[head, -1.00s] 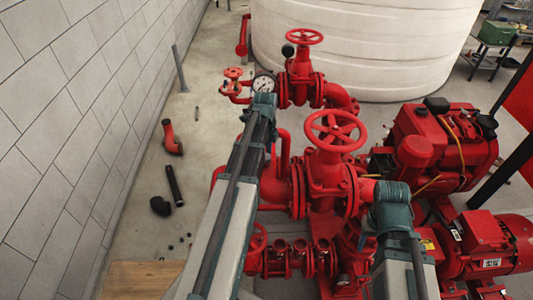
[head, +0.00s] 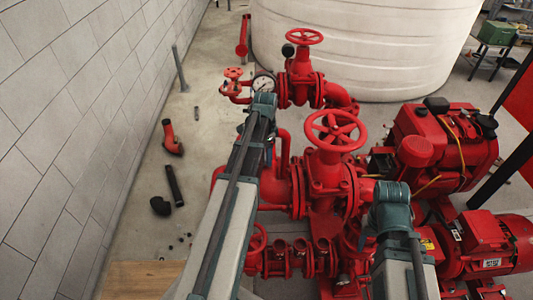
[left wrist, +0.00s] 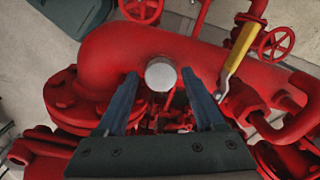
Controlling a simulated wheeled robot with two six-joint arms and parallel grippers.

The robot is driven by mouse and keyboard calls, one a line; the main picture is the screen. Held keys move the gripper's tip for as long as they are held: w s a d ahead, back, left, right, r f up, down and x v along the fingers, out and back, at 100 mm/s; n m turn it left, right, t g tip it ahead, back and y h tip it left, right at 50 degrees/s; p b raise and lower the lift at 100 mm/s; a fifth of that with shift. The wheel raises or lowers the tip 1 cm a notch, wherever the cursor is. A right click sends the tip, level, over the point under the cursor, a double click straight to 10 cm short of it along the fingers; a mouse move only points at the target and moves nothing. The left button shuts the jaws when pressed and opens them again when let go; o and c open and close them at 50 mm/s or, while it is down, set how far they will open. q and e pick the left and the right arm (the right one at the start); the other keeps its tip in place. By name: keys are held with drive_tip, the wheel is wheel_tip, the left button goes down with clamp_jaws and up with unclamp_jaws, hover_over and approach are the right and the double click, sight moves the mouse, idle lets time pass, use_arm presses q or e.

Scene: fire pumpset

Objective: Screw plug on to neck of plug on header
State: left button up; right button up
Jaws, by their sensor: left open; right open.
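In the left wrist view, a pale grey round plug end (left wrist: 161,74) shows on the thick red header pipe (left wrist: 110,52). I cannot tell plug from neck, or whether they are joined. My left gripper (left wrist: 162,80) is open, its two blue fingers on either side of the round end in the picture; contact cannot be made out. In the head view my left arm reaches over the pipework and hides its gripper and the plug. My right gripper (head: 367,243) is open and mostly hidden below its teal wrist, over the red pump parts.
A yellow-handled valve (left wrist: 238,48) and a red handwheel (left wrist: 277,43) stand close right of the left gripper. A large handwheel (head: 335,130) rises between my arms. A red motor (head: 490,243) is at right. Loose pipe pieces (head: 174,185) lie on open floor at left.

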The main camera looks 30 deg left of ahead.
use_arm(q)
drive_tip(key=n, duration=0.4)
drive_tip(key=shift+n, duration=0.3)
drive_tip(key=shift+f, duration=0.1)
idle(0.4)
clamp_jaws()
drive_tip(key=m, duration=0.4)
drive_tip(key=shift+m, duration=0.3)
drive_tip(key=shift+m, duration=2.3)
